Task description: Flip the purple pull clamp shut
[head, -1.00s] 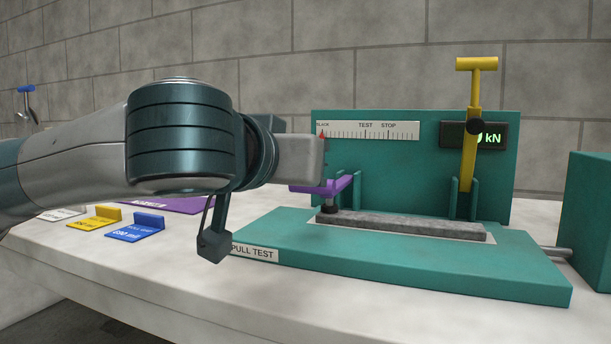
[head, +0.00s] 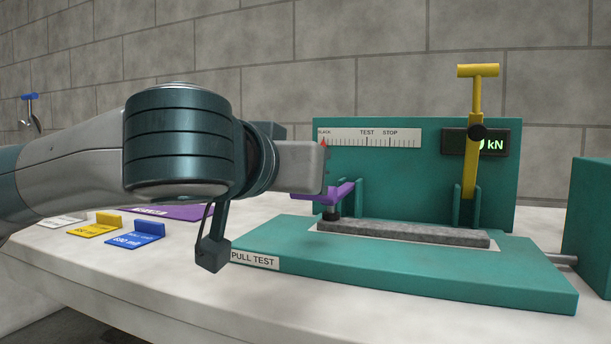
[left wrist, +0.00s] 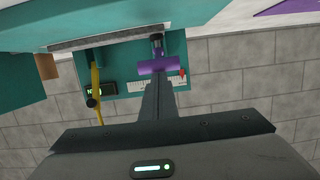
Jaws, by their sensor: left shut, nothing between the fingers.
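The purple pull clamp (head: 340,192) is at the left end of the green pull-test rig (head: 420,268). Its arm lies low, nearly level, with its dark foot at the left end of the grey strip (head: 410,233). In the left wrist view its purple crossbar (left wrist: 158,67) shows just beyond my fingertips. My left gripper (head: 322,166) is shut and empty, right by the clamp handle and partly hiding it in the head view. The shut fingers also show in the left wrist view (left wrist: 158,86). Whether they touch the handle, I cannot tell. My right gripper is not in view.
A yellow clamp (head: 474,130) stands upright at the rig's right end, beside the kN display (head: 494,144). Yellow (head: 95,230) and blue (head: 136,238) tags lie on the table at left. A green block (head: 592,235) stands at right. A block wall is behind.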

